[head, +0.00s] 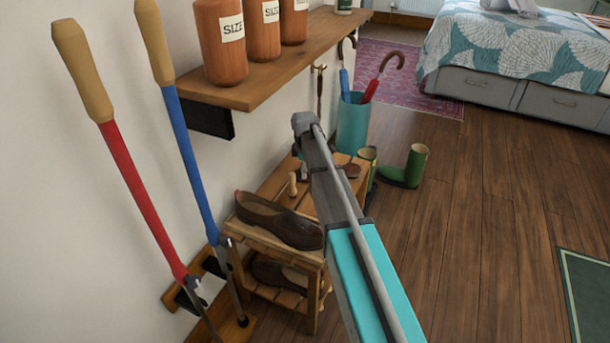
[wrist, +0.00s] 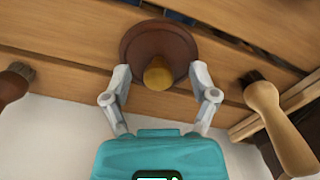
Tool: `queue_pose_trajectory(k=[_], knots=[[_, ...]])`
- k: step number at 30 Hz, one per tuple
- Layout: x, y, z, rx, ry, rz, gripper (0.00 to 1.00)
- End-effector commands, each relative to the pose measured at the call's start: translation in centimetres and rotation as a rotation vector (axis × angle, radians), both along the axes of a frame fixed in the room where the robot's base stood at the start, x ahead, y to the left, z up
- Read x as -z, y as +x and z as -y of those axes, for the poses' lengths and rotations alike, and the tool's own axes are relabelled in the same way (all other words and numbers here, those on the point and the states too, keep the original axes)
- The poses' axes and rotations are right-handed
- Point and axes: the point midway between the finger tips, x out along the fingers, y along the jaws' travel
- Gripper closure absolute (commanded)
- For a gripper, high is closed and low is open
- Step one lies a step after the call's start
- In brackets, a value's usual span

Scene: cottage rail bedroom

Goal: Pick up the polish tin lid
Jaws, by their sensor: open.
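A dark brown round piece with a yellowish knob, which looks like the polish tin lid (wrist: 140,44), lies on the wooden slats of a rack (wrist: 60,65) in the wrist view. My gripper (wrist: 160,78) is open, with one finger on each side of the knob. Whether the fingers touch the lid I cannot tell. In the head view my arm covers most of this spot, and a brown piece (head: 350,170) shows just right of the arm on the rack top. The tin itself I cannot make out.
A wooden-handled brush (wrist: 265,108) lies right of the lid and a brown-handled brush (wrist: 14,84) left. A brown shoe (head: 275,220) sits on the rack's front. A shelf with jars (head: 222,45) overhangs the left.

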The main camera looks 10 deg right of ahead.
Motion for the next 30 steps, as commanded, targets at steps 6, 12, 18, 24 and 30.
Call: queue_pose_trajectory(k=[6, 12, 18, 24, 30], knots=[[0.0, 0.0, 0.0, 0.0, 0.0, 0.0, 0.24], [0.0, 0.0, -0.01, 0.0, 0.0, 0.0, 0.52], [0.0, -0.01, -0.02, 0.0, 0.0, 0.0, 0.89], [0.01, 0.0, -0.03, 0.0, 0.0, 0.0, 0.91], [-0.04, -0.01, -0.04, -0.001, 0.0, 0.0, 0.91]])
